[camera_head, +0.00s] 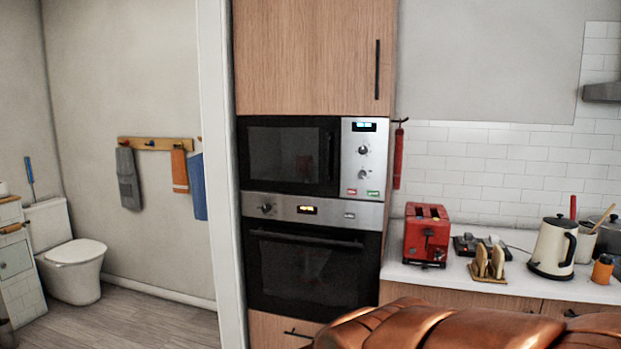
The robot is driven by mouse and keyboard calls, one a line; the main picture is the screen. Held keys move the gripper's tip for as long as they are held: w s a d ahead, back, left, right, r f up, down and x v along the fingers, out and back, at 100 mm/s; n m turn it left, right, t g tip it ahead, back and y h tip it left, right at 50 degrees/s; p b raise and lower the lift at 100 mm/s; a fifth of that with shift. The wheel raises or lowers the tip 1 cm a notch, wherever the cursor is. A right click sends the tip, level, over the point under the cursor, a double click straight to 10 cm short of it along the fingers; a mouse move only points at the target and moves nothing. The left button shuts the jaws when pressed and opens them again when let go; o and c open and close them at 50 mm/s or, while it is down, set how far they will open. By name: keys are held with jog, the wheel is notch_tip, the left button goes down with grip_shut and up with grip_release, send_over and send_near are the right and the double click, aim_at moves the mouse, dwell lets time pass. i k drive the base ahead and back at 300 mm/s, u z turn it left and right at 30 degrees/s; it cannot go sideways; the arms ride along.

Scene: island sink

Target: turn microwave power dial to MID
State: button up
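The microwave (289,155) is built into a tall wooden cabinet in the middle of the view, with its dark door shut. Its steel control panel (373,140) is on the right side, with a lit blue display (364,127) at the top. Two round dials sit below the display, an upper dial (363,150) and a lower dial (363,174). Their markings are too small to read, so I cannot tell the power dial or its setting. A red and a green button are at the panel's bottom. My gripper is not in view.
An oven (313,260) with a bar handle is below the microwave. The counter (455,286) to the right holds a red toaster (426,236), a toast rack (488,262) and a kettle (553,247). A copper-coloured shape (430,327) fills the bottom right foreground. A toilet (70,255) stands at left.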

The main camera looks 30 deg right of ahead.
aim_at(362, 175)
jog(key=z, duration=0.1)
jog(key=i, duration=1.2)
jog(key=z, duration=0.65)
